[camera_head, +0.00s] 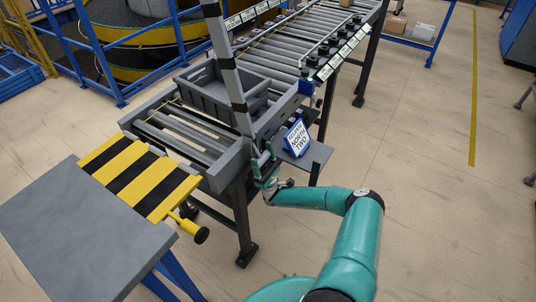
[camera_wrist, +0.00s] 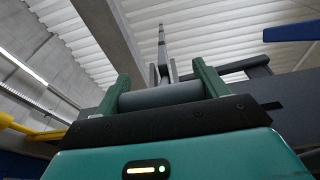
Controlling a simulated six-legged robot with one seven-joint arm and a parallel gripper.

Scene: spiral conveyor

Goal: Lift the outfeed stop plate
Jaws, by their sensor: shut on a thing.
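My gripper (camera_head: 266,174) is at the near right side of the conveyor's end, low beside a tall grey post with dark bands (camera_head: 228,70). In the wrist view its two green fingers (camera_wrist: 160,80) are shut on a grey round bar (camera_wrist: 160,95) lying across between them. The post rises beyond the bar in that view. I cannot tell for sure which part is the outfeed stop plate. A black-and-yellow striped plate (camera_head: 140,172) lies about flat between the conveyor end and a grey table, with a yellow rod and black knob (camera_head: 201,234) at its near side.
A grey tote (camera_head: 215,95) sits on the rollers (camera_head: 190,135) behind the post. A sign reading "NORTH TWO" (camera_head: 296,138) stands on a small shelf right of my gripper. The grey table (camera_head: 75,235) is at lower left. Open floor (camera_head: 430,150) lies to the right.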

